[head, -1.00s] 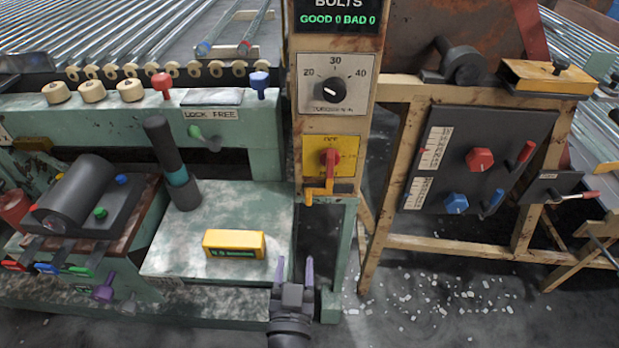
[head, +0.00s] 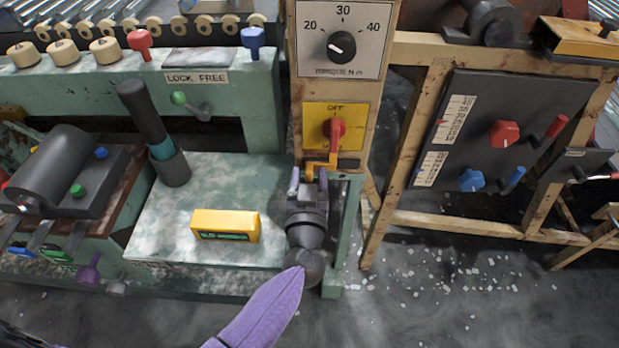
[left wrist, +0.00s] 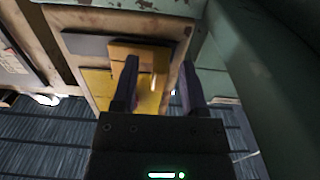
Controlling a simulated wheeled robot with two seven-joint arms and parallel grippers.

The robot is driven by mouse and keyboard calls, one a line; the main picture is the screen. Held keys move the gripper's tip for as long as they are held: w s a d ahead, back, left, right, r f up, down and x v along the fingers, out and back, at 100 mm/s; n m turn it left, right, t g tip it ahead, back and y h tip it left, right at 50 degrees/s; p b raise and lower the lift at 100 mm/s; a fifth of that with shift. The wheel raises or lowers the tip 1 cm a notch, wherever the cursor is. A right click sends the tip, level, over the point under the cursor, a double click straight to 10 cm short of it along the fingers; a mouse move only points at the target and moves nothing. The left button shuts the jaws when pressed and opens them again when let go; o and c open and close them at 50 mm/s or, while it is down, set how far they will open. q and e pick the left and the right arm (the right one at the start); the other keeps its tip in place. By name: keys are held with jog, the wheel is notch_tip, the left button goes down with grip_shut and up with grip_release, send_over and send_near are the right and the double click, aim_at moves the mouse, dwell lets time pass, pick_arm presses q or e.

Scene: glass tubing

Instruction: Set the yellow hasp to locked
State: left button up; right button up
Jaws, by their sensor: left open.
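The yellow hasp (head: 320,168) is on the wooden post, just below a red rotary switch (head: 335,130) on a yellow plate (head: 357,116) marked OFF at its top. The switch handle points down toward the hasp. My left gripper (head: 308,180) is open right in front of the hasp, and its fingers partly cover the hasp's lower part. In the left wrist view an orange-yellow piece, seemingly the hasp (left wrist: 146,53), shows between and beyond the open fingers (left wrist: 158,75). I cannot tell whether a finger touches it. My right gripper is not in view.
A dial panel (head: 377,48) is above the switch. A green bench (head: 160,235) with a yellow box (head: 225,225) is to the left. A dark panel with red and blue knobs (head: 490,95) is to the right. The post and green bench leg leave little room around the gripper.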

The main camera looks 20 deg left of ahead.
pick_arm(q)
grip_shut()
dwell(1.4)
